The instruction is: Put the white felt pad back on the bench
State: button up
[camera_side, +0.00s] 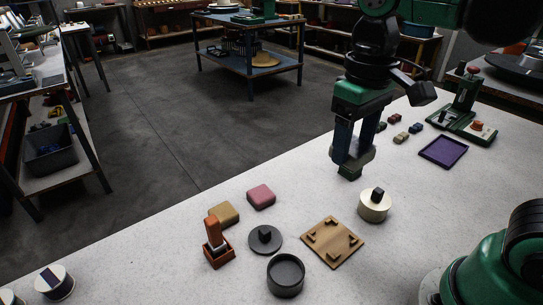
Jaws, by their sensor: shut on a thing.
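My gripper (352,170) points down above the bench (300,175), behind and a little left of a cream round block with a black knob (375,207). Its fingers are closed together, and what is between them is too small and dark to make out. I cannot pick out a white felt pad for certain. The cream round block is the palest piece near my gripper; it stands upright on the bench, apart from the fingers.
A wooden board with raised corners (332,243), black cup (286,276), black knobbed disc (265,239), orange-brown handled block (215,246), yellow block (223,213) and pink block (261,197) stand in front. A purple mat (443,151) and green device (466,120) lie right.

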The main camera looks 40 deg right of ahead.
jog(key=shift+w+r, duration=0.2)
jog(key=shift+r, duration=0.55)
jog(key=w+d+r, duration=0.2)
jog(key=w, duration=0.7)
send_over(289, 180)
notch_tip(289, 180, down, 2)
notch_tip(289, 180, down, 20)
jog(key=shift+f, duration=0.1)
jog(key=o, duration=1.2)
jog(key=shift+f, duration=0.1)
jog(key=shift+o, duration=0.2)
